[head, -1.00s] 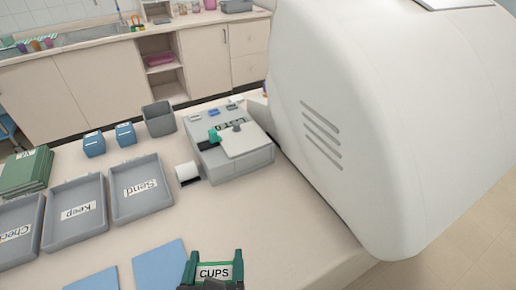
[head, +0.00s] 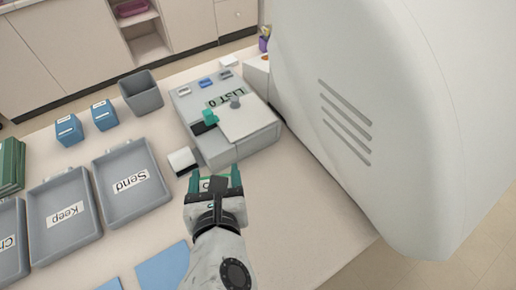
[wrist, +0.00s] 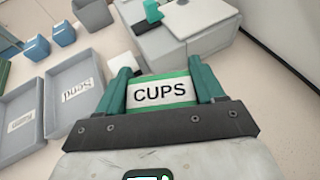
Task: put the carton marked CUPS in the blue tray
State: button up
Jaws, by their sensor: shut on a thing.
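The carton marked CUPS (wrist: 160,93) is white with green edges and sits between the two green fingers of my gripper (wrist: 163,86) in the wrist view. My gripper (head: 213,180) is shut on it and holds it in front of the grey machine in the head view. There the carton (head: 207,184) is mostly hidden by my gripper. A flat light blue piece (head: 165,270) lies on the table at the bottom, partly behind my arm; I cannot tell whether it has a rim. Another blue piece (head: 110,285) is cut off at the frame's bottom.
Grey trays marked Send (head: 108,212) and Keep (head: 60,237) lie to the left, with a third cut off. A grey machine (head: 235,150), small blue boxes (head: 68,130), a grey bin (head: 141,92) and a large white housing (head: 400,110) stand around. Bare table lies right of my arm.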

jog(key=w+d+f, duration=0.1)
jog(key=w+f, duration=0.1)
jog(key=w+d+f, duration=0.2)
jog(key=w+f, duration=0.1)
jog(key=w+d+f, duration=0.2)
jog(key=w, duration=0.1)
jog(key=shift+d+f, duration=0.15)
jog(key=shift+f, duration=0.1)
jog(key=shift+w+d+f, duration=0.1)
jog(key=shift+w+f, duration=0.05)
jog(key=shift+f, duration=0.8)
jog(key=shift+w+d+f, duration=0.1)
jog(key=shift+f, duration=0.85)
jog(key=shift+f, duration=0.1)
jog(key=o, duration=0.7)
jog(key=shift+o, duration=0.2)
